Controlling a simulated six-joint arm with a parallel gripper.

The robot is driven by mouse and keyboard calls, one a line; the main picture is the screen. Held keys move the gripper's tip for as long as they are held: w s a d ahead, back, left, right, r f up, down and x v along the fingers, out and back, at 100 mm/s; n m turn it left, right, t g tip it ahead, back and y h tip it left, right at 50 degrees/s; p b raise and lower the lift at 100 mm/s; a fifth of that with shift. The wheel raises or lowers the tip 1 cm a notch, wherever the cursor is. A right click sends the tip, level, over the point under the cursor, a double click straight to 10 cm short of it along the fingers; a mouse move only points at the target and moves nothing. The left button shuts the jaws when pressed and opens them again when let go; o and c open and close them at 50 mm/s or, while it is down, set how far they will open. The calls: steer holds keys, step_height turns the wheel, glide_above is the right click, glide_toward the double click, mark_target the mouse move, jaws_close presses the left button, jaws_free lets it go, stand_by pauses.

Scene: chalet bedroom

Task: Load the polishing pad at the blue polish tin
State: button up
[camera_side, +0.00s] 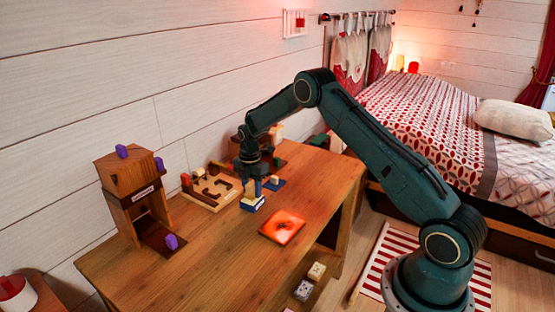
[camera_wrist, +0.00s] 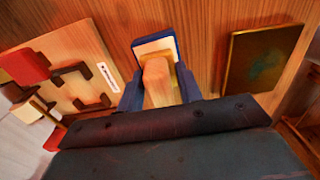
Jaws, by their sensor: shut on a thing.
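The blue polish tin (camera_side: 252,204) stands on the table under my gripper (camera_side: 253,185), with a pale front. In the wrist view its blue-edged, cream top (camera_wrist: 155,45) shows beyond the fingers. My gripper (camera_wrist: 160,85) is shut on a light wooden block, which I take to be the polishing pad (camera_wrist: 157,82). The pad lies across the near part of the tin in the wrist view. Its lower face is hidden, so I cannot tell whether it touches the tin. A shiny plate (camera_side: 283,227) lies in front, glowing orange-red; it looks dark bronze in the wrist view (camera_wrist: 262,57).
A wooden tray with dark brackets (camera_side: 212,186) lies left of the gripper. A wooden tower with purple blocks (camera_side: 132,192) stands at the table's left. The table's front left is clear.

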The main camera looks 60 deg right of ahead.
mark_target(250, 187)
steer(key=shift+f, duration=0.55)
stand_by(1.3)
steer(key=shift+r, duration=3.55)
steer(key=shift+a, duration=0.1)
steer(key=shift+s+a+m, duration=0.2)
steer(key=shift+a+m, duration=0.2)
steer(key=shift+a, duration=0.1)
steer(key=shift+s+a+m, duration=0.2)
steer(key=shift+a+m, duration=0.2)
steer(key=shift+a, duration=0.05)
steer(key=s+a+m, duration=1.4)
steer(key=m, duration=0.2)
steer(key=shift+a+r, duration=0.3)
steer(key=shift+a, duration=0.05)
